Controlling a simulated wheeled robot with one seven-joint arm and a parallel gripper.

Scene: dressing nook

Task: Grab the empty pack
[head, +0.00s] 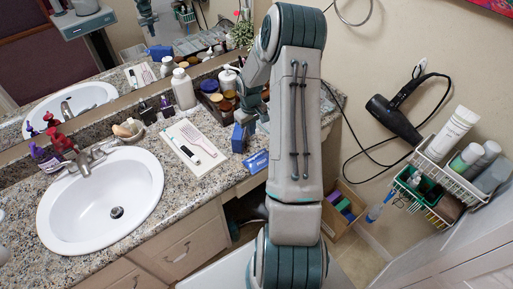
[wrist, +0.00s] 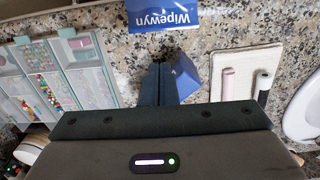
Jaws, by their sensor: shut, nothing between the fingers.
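A flat blue pack (head: 256,161) printed "Wipewyn" lies at the counter's front edge in the head view. In the wrist view the pack (wrist: 165,15) is at the top, partly cut off by the frame; whether it is empty I cannot tell. My gripper (wrist: 160,68) is shut and empty, with its fingers pointing towards the pack and apart from it in the picture. A blue block-like object (wrist: 185,78) is right beside the fingers; it also shows in the head view (head: 238,138). My arm hides part of the counter in the head view.
Bottles and jars (head: 183,88) line the mirror. A compartment case of beads (wrist: 50,75) lies left of my fingers. The sink (head: 100,200) is at left; a wall basket (head: 455,165) at right.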

